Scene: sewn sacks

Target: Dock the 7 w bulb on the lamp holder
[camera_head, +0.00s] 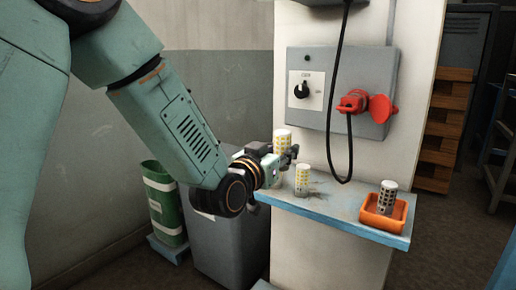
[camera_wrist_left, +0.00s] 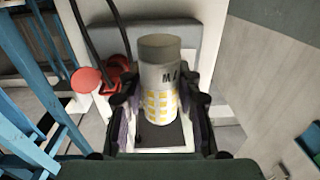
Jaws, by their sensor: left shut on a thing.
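My left gripper (camera_head: 284,158) is shut on a pale cylindrical bulb (camera_head: 281,138) with rows of yellow squares, held upright at the left end of the blue-edged shelf (camera_head: 335,212). In the left wrist view, the bulb (camera_wrist_left: 160,80) stands between the two fingers (camera_wrist_left: 160,112); it has a grey end, a white band with partly visible dark letters, and yellow squares. No wattage is readable. A second pale bulb with yellow squares (camera_head: 302,181) stands on the shelf just right of the gripper. I cannot make out a lamp holder. My right gripper is out of view.
An orange tray (camera_head: 370,216) with a dark-patterned cylinder (camera_head: 388,195) sits at the shelf's right end. A grey switch box (camera_head: 315,118) with a red plug (camera_head: 352,101) and hanging black cable (camera_head: 329,150) is above. The mid-shelf is clear.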

